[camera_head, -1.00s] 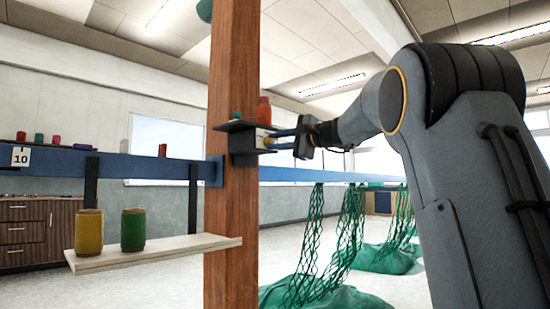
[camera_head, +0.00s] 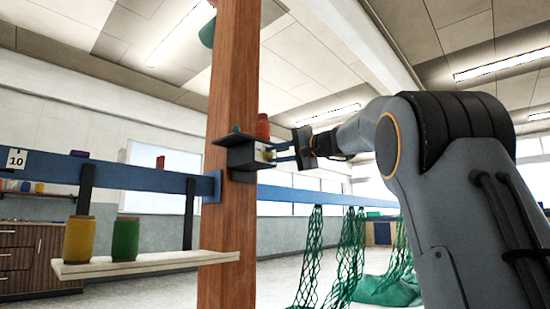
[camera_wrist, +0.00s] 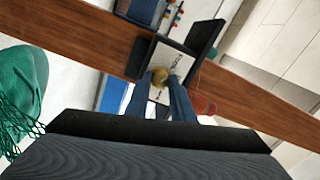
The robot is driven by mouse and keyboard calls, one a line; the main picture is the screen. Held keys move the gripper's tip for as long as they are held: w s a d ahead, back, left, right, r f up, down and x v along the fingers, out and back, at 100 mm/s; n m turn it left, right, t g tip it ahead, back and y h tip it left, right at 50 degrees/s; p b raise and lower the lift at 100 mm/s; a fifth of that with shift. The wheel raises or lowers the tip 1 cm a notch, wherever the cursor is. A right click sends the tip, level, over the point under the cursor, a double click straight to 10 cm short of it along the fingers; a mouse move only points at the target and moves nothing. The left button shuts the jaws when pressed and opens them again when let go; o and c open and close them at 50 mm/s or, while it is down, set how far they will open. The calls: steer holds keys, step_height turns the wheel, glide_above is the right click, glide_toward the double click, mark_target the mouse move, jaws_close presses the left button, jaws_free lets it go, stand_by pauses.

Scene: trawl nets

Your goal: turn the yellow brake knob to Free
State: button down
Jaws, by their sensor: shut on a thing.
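The yellow brake knob (camera_wrist: 160,76) sits on the pale face plate (camera_wrist: 170,58) of a dark box fixed to the wooden post. My gripper (camera_wrist: 168,84) is shut on the knob, with its two blue fingers on either side of it in the wrist view. In the head view my gripper (camera_head: 272,153) reaches the box (camera_head: 240,152) from the right; the knob is mostly hidden there by the fingers and box edge. Lettering on the plate is too small and partly covered to read, so I cannot tell which mark the knob points to.
The wooden post (camera_head: 230,100) stands upright beside my arm. A blue rail (camera_head: 130,176) runs to the left, with a shelf (camera_head: 150,262) holding a yellow and a green spool. Green nets (camera_head: 350,250) hang behind.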

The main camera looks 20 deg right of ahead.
steer(key=c, duration=1.5)
jaws_free()
steer(key=shift+c, duration=0.2)
steer(key=v, duration=0.7)
steer(key=shift+s+d, duration=0.2)
steer(key=shift+s, duration=0.1)
steer(key=shift+a+f, duration=0.1)
steer(key=shift+f, duration=0.05)
